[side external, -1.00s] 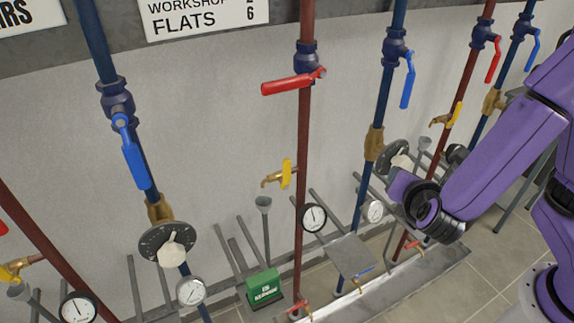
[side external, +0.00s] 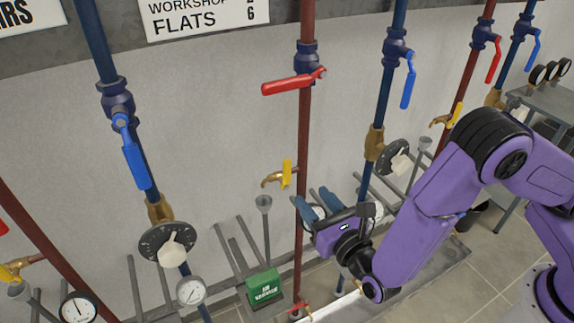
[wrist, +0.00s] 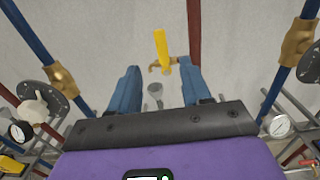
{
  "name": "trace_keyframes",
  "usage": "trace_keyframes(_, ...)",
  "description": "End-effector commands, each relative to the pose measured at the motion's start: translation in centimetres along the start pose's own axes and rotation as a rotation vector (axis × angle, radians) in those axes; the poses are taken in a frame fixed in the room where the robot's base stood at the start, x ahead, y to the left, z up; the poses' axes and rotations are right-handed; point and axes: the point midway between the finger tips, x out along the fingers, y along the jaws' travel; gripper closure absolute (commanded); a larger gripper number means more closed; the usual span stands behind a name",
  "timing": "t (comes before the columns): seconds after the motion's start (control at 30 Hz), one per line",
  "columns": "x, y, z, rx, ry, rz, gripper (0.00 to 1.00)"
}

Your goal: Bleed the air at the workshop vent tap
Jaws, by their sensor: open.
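A brass tap with a yellow handle (side external: 287,173) sticks out left from the middle red pipe; the handle stands upright. The wrist view shows this handle (wrist: 161,45) straight ahead, just beyond and between the fingertips. A grey funnel (side external: 264,204) stands below the spout. My gripper (side external: 318,201) is open and empty, its blue fingers pointing at the wall below and right of the tap, apart from it. In the wrist view my gripper (wrist: 159,76) has a finger on each side of the funnel. Which circuit the tap serves is not labelled on it.
A red lever (side external: 290,84) lies crosswise on the same pipe above the tap. Blue pipes with dials (side external: 168,244) stand on both sides. A green box (side external: 264,287) sits low at the pipe's foot. A sign reading workshop and flats (side external: 205,15) hangs above. Bare wall surrounds the tap.

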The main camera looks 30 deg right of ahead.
Motion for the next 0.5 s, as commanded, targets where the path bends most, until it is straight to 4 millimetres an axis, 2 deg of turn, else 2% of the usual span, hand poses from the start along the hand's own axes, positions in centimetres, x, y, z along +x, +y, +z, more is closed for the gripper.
trace_keyframes(0.1,2.4,-0.2,0.0,0.002,-0.001,-0.006,0.52)
trace_keyframes(0.5,9.7,-0.2,0.0,0.002,-0.001,-0.005,0.52)
